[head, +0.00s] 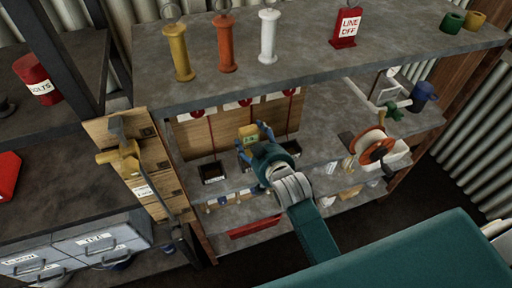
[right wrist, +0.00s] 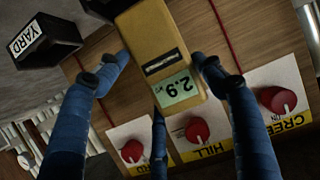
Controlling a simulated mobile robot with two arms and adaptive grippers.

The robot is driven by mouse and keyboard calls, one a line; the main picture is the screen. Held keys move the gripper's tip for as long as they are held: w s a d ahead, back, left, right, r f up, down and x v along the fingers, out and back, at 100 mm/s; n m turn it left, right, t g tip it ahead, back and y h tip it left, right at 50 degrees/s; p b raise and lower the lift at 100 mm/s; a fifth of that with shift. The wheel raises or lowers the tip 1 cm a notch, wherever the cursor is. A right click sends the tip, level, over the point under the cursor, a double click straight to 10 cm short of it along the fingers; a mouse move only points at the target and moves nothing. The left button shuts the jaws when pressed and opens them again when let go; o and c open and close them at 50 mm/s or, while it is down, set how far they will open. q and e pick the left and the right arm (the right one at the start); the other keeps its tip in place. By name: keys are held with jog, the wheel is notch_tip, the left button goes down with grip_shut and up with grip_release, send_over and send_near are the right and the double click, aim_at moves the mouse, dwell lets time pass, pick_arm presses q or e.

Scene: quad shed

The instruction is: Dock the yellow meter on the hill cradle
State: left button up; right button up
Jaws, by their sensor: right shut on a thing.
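The yellow meter (head: 248,131) is held in my right gripper (head: 256,142), in front of the wooden board. In the right wrist view, the meter (right wrist: 157,45) sits between the blue fingers, its green display upside down. The HILL label (right wrist: 208,150) with a red knob is on the board below the meter in that view. A black cradle marked YARD (right wrist: 45,40) is at upper left. Another black part (right wrist: 102,8) shows partly behind the meter; no label on it is visible, so I cannot tell whether it is the hill cradle. My left gripper is out of view.
The CREEK label (right wrist: 283,105) with its red knob is right of HILL. The upper shelf (head: 330,62) overhangs the board.

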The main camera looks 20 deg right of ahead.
jog(key=f, duration=0.2)
jog(key=shift+d+f, duration=0.35)
jog(key=shift+f, duration=0.75)
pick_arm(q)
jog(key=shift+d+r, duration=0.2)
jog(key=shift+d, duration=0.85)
pick_arm(e)
jog(key=o, duration=1.3)
jog(key=shift+r, duration=0.15)
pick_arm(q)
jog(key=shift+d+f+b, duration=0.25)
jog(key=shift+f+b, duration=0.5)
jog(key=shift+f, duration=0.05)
pick_arm(e)
jog(key=v, duration=1.2)
jog(key=shift+r, duration=0.1)
